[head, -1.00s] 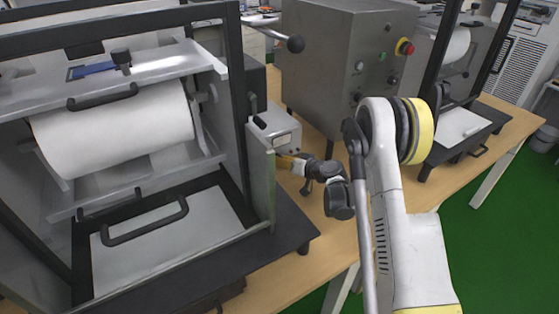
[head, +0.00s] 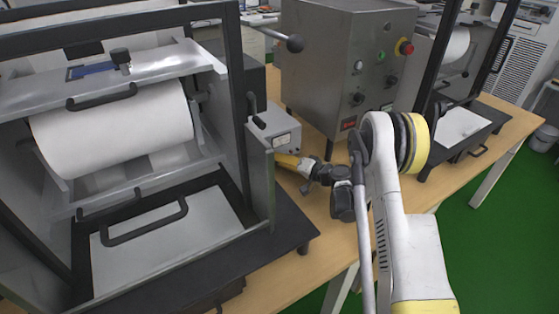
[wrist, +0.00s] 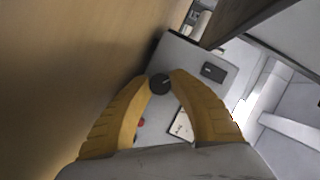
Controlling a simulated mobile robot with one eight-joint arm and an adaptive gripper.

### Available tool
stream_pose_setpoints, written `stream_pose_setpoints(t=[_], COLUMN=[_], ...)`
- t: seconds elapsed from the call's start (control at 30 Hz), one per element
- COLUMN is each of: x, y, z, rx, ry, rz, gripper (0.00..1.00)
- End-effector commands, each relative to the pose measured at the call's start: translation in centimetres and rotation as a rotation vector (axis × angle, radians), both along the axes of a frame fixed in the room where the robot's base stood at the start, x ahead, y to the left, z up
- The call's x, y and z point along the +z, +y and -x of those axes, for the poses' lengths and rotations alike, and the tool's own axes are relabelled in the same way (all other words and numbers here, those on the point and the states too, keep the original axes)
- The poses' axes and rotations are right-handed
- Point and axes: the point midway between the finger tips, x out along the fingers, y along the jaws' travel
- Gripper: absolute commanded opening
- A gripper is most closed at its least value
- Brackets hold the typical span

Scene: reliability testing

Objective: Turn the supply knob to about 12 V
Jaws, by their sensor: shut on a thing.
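The supply (head: 278,130) is a small light-grey box on the wooden table in the head view, beside the left machine. In the wrist view its front panel (wrist: 207,55) shows a dark round knob (wrist: 160,84) with a light pointer mark. My gripper (wrist: 162,78) has its two yellow fingers closed around the knob's sides, one on each side. In the head view my gripper (head: 284,161) reaches in from the right at the supply's front. A white meter face (wrist: 181,126) shows between the fingers, but its reading is too small to tell.
A dark metal frame post (head: 262,185) of the left machine stands close to the supply. A large grey cabinet (head: 335,60) with an emergency button stands behind my arm. Bare table (head: 330,235) lies in front.

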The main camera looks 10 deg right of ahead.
Motion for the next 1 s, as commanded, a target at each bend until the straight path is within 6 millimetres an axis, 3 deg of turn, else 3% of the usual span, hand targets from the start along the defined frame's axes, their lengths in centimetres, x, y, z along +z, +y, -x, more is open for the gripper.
stream_pose_setpoints(t=[0.3,0.33,0.4,0.83,1.0], x=[-0.07,-0.07,-0.06,-0.06,0.07], y=[0.15,0.15,0.13,0.0,0.09], z=[0.04,0.04,0.04,0.0,0.04], rx=[0.003,0.003,0.003,0.0,0.0], ry=[0.001,0.001,0.001,-0.004,-0.059], rz=[0.0,0.0,0.0,0.015,0.188], gripper=[0.0,0.3,0.49,0.49,0.49])
